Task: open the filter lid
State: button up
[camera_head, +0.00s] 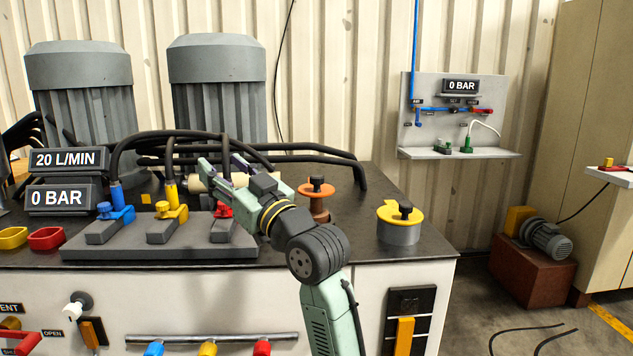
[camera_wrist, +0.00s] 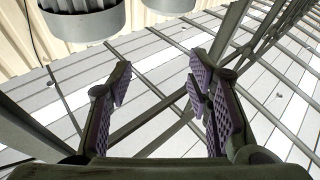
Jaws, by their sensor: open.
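A round grey pot (camera_head: 398,233) stands at the right end of the dark bench top. The lid is not recognisable in the wrist view.
An orange spool-shaped part (camera_head: 318,199) with a black knob stands between my gripper and the pot. Black hoses (camera_head: 330,156) arch behind my gripper. Two grey motors (camera_head: 217,85) stand at the back left. The bench top around the pot is clear.

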aim_at(322, 180)
jog(key=w+d+f+m+h, duration=0.2)
jog(key=d+f+h, duration=0.1)
jog(key=d, duration=0.8)
jog(key=w+d+f+m+h, duration=0.1)
jog(key=d+f+h, duration=0.1)
jog(key=d, duration=1)
jog(key=shift+g, duration=0.3)
jog(key=p+x, duration=0.2)
jog(key=x, duration=0.9)
jog(key=shift+a+f+p, duration=0.1)
jog(key=shift+f+p, duration=0.05)
jog(key=shift+p, duration=0.25)
jog(key=shift+c, duration=0.5)
grip_shut()
